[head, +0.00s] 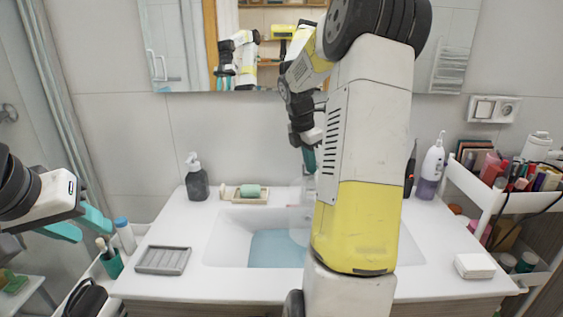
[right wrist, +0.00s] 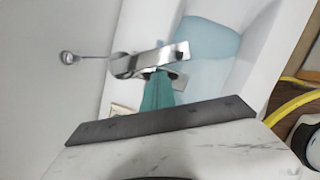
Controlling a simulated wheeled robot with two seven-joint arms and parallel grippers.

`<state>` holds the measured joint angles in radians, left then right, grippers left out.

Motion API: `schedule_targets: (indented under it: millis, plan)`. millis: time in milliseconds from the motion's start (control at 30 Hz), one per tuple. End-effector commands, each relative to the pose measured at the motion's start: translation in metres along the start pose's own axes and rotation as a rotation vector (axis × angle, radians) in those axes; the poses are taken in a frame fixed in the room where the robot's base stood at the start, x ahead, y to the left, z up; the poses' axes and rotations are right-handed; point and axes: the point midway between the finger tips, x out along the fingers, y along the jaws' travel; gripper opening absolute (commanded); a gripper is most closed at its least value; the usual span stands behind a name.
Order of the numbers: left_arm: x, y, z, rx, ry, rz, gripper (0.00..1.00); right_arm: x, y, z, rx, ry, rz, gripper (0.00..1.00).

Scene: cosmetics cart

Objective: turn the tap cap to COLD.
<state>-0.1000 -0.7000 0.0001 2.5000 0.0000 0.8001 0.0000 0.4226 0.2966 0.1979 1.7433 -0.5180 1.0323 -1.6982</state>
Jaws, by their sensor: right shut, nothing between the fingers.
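The chrome tap (right wrist: 160,58) shows in the right wrist view, with a thin rod ending in a round tip (right wrist: 69,58) reaching left. I see no readable COLD mark. In the head view my right arm hides most of the tap. My right gripper (head: 309,160) points down behind the basin; its teal fingers (right wrist: 158,90) are shut and empty, right at the tap's body. I cannot tell whether they touch it. My left gripper (head: 78,224) is open and empty at the left, apart from the counter.
The basin (head: 231,240) holds pale blue water. A soap dispenser (head: 198,181), green soap (head: 250,190) on a dish, and a grey tray (head: 163,260) stand on the left of the counter. A purple-white bottle (head: 431,170) and a crowded cart (head: 486,200) are at the right.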

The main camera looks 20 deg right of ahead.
Motion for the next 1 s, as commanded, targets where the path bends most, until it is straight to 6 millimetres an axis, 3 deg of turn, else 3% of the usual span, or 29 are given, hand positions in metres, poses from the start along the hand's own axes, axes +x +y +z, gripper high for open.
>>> schedule_targets:
  millis: [433, 633, 1000]
  plan:
    - [0.0, 0.0, 0.0, 0.0, 0.0, 0.0, 0.36, 0.001, 0.0, 0.006, -0.001, 0.0, 0.0, 0.0]
    - [0.0, 0.0, 0.0, 0.0, 0.0, 0.0, 0.36, 0.005, -0.007, 0.022, 0.0, 0.0, -0.001, 0.0]
    - [0.0, 0.0, 0.0, 0.0, 0.0, 0.0, 0.36, 0.005, -0.006, 0.021, -0.001, -0.002, -0.001, 0.0]
